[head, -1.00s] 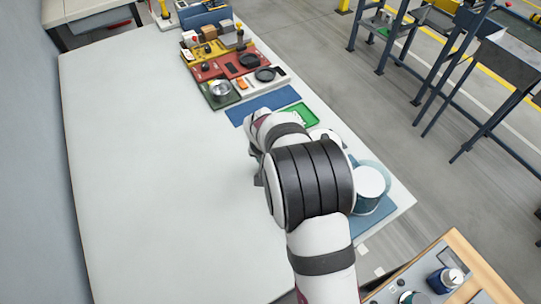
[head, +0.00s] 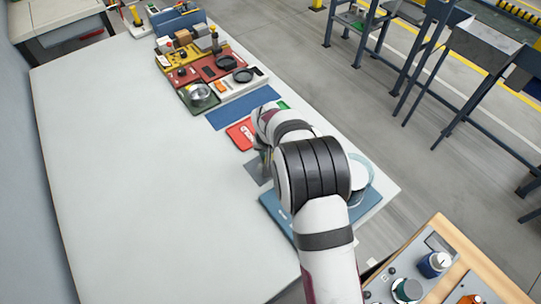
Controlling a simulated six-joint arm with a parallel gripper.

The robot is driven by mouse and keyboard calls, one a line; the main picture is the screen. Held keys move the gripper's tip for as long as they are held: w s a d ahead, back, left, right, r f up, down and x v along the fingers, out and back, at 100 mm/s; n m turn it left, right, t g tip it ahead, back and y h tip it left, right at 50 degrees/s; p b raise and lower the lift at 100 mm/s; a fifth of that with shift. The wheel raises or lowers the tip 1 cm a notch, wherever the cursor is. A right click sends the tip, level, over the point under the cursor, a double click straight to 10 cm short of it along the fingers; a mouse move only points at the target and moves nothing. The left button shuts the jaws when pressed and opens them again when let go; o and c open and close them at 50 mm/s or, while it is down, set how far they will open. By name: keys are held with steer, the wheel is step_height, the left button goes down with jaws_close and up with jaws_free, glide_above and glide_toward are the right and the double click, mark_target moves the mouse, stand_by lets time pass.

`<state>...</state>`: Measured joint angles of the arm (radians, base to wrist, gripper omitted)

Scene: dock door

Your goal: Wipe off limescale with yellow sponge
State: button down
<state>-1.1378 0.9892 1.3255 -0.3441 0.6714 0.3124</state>
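My gripper (head: 263,158) is low over the right part of the large white table (head: 140,170), largely hidden behind my own arm. Whether its fingers are open or hold anything cannot be made out. I cannot make out a yellow sponge or limescale in this view. Just left of the gripper lies a red tray (head: 239,134) with white marks. A dark grey patch (head: 256,171) lies below the gripper, and a blue mat (head: 275,212) lies nearer. A pale round container with a teal rim (head: 361,186) is partly hidden behind my arm.
Farther back are a flat blue mat (head: 240,107), a green tray (head: 198,98), a red tray (head: 213,72) and a yellow tray (head: 178,57) holding small items. The table's left side is clear.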

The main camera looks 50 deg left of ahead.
mark_target(255, 171)
steer(key=shift+s, duration=3.1)
step_height(255, 171, up, 8)
steer(key=shift+w+r, duration=0.1)
steer(key=w+d+r+m, duration=0.2)
steer(key=w+d+r, duration=0.2)
steer(key=w+d, duration=0.3)
steer(key=w+d+r+m+h, duration=0.1)
steer(key=w+d+r, duration=0.35)
steer(key=d, duration=0.55)
steer(key=w+d+r+m, duration=0.2)
steer(key=w+d+r, duration=0.2)
steer(key=w+d, duration=0.35)
steer(key=s+d+r+m, duration=0.1)
steer(key=d+r, duration=0.1)
steer(key=d, duration=0.6)
steer(key=s+d+r+m, duration=0.1)
steer(key=d+r, duration=0.1)
steer(key=d, duration=0.6)
steer(key=s+d+r+m+t+h, duration=0.1)
steer(key=d+r+m, duration=0.1)
steer(key=d, duration=0.6)
steer(key=shift+s+d+r, duration=0.3)
